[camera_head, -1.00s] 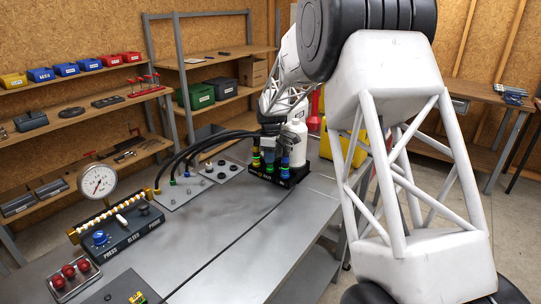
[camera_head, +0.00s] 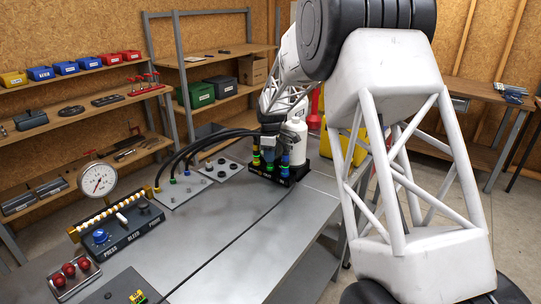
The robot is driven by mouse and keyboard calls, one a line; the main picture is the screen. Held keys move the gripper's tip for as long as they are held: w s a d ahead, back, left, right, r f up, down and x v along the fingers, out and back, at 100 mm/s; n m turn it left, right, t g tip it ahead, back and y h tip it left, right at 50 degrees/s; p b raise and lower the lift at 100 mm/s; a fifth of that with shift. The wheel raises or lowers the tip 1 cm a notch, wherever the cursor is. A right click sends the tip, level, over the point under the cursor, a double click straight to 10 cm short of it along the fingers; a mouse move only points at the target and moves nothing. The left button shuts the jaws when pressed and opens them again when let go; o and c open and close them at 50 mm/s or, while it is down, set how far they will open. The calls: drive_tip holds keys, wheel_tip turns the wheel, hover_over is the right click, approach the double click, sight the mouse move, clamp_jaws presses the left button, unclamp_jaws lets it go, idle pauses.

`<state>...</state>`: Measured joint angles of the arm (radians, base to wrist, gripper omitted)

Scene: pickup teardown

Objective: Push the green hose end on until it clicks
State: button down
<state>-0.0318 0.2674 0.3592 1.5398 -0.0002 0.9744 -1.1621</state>
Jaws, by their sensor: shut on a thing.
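My gripper (camera_head: 270,140) is at the far end of the bench, pointing down over a black fitting block (camera_head: 283,181). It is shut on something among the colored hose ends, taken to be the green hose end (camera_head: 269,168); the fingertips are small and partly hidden. Yellow, green and blue bands stand close together on the block, and a blue one (camera_head: 285,160) is at the right. Black hoses (camera_head: 205,143) arch from the left toward the gripper. I cannot tell how deep the green end sits on its fitting.
A white bottle (camera_head: 296,135) stands close behind the block at the right. A metal plate with fittings (camera_head: 183,190) lies to the left. A control box (camera_head: 122,228) and pressure gauge (camera_head: 97,180) stand nearer.

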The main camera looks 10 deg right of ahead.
drive_tip(key=c, duration=0.8)
unclamp_jaws()
drive_tip(key=shift+r, duration=3.85)
